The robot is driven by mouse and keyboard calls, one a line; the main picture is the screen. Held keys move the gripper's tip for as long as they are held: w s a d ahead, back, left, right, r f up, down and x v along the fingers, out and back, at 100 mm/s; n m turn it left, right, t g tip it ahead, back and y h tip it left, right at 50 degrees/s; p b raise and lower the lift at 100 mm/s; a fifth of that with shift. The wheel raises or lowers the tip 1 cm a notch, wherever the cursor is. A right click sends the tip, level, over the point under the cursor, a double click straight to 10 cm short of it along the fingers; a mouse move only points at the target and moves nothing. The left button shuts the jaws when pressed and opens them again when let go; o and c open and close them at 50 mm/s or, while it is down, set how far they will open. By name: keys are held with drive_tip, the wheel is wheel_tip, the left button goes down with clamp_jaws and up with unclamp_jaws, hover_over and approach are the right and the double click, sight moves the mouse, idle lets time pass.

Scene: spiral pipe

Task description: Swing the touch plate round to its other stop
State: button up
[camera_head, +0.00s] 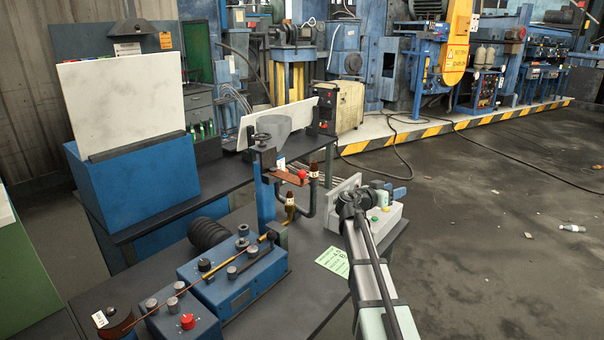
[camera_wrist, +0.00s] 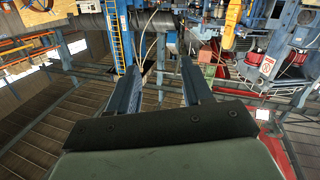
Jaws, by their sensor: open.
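A small red-brown plate (camera_head: 286,177), which looks like the touch plate, sits level at the blue upright post (camera_head: 265,195) on the bench. A red knob (camera_head: 303,174) and a dark brown handle stand at its right end. I cannot see its stops clearly. My gripper (camera_head: 398,190) is to the right of the plate and well apart from it, beyond the bench's right side. In the wrist view my gripper (camera_wrist: 160,68) has its two blue-grey fingers spread with nothing between them. They point at the distant hall, and the plate is not seen there.
A pale box with buttons (camera_head: 388,222) is close below my gripper. A green paper (camera_head: 333,261) lies on the bench. Open floor (camera_head: 480,240) extends right.

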drive_tip(key=w+a+r+m+t+h, duration=0.1)
drive_tip(key=a+r, duration=0.3)
drive_tip(key=r, duration=0.4)
drive_tip(key=w+a+r+m+t+h, duration=0.1)
drive_tip(key=a+r, duration=0.3)
drive_tip(key=r, duration=0.4)
wheel_tip(320, 180, up, 6)
drive_tip(key=n+t, duration=0.1)
drive_tip(key=t, duration=0.1)
hover_over(302, 172)
drive_tip(key=s+a+f+g, duration=0.15)
drive_tip(key=a+f, duration=0.35)
drive_tip(key=a, duration=0.5)
wheel_tip(302, 172, down, 9)
drive_tip(key=s+a+m+g, duration=0.2)
drive_tip(key=s+m+g, duration=0.1)
drive_tip(key=g, duration=0.1)
drive_tip(key=shift+n, duration=0.3)
drive_tip(key=x, duration=1.3)
drive_tip(key=shift+w+f, duration=0.15)
drive_tip(key=shift+w, duration=0.1)
drive_tip(key=shift+c, duration=0.5)
clamp_jaws()
